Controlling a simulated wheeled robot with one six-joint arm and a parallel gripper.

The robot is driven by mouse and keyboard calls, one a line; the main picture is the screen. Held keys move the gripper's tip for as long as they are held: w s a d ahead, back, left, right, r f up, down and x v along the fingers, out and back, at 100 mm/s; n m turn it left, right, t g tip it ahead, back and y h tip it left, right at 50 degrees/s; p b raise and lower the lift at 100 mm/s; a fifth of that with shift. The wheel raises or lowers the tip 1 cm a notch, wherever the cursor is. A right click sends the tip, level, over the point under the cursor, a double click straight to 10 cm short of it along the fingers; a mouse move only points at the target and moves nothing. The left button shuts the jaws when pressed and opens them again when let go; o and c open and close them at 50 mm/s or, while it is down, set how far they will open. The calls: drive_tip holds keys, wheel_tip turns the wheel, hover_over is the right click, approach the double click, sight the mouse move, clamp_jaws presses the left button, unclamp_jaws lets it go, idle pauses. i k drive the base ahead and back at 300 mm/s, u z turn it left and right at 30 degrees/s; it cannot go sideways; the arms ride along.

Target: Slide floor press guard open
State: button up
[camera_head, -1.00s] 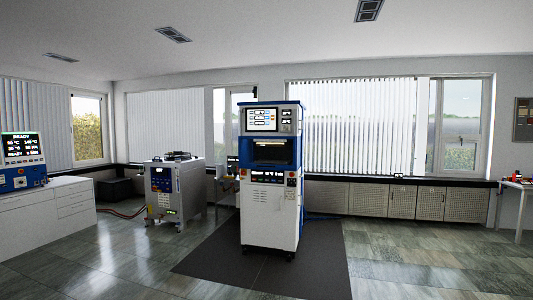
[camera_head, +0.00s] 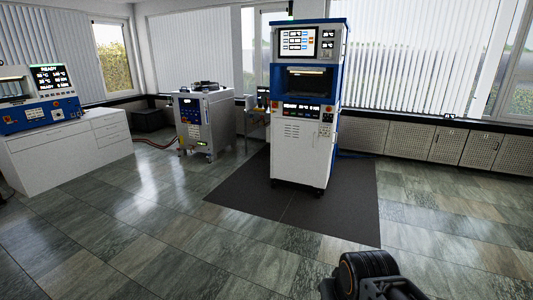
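The floor press (camera_head: 298,150) is a tall white and blue cabinet on casters, right of the middle and some way ahead. Its blue-framed front window (camera_head: 306,82) sits below the display, with a light strip inside. The guard is too small to tell apart from this window, and I cannot tell its position. A dark part of my arm shows at the bottom edge, well short of the press. No gripper fingers are in view.
The press stands on a dark floor mat (camera_head: 345,210). A grey machine on casters (camera_head: 204,120) stands to its left. A white cabinet (camera_head: 70,150) carries a blue bench press (camera_head: 40,108) at far left. Low perforated cabinets (camera_head: 435,143) line the back wall. The tiled floor ahead is clear.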

sight(271, 64)
drive_tip(key=i, duration=5.6)
drive_tip(key=u, duration=0.05)
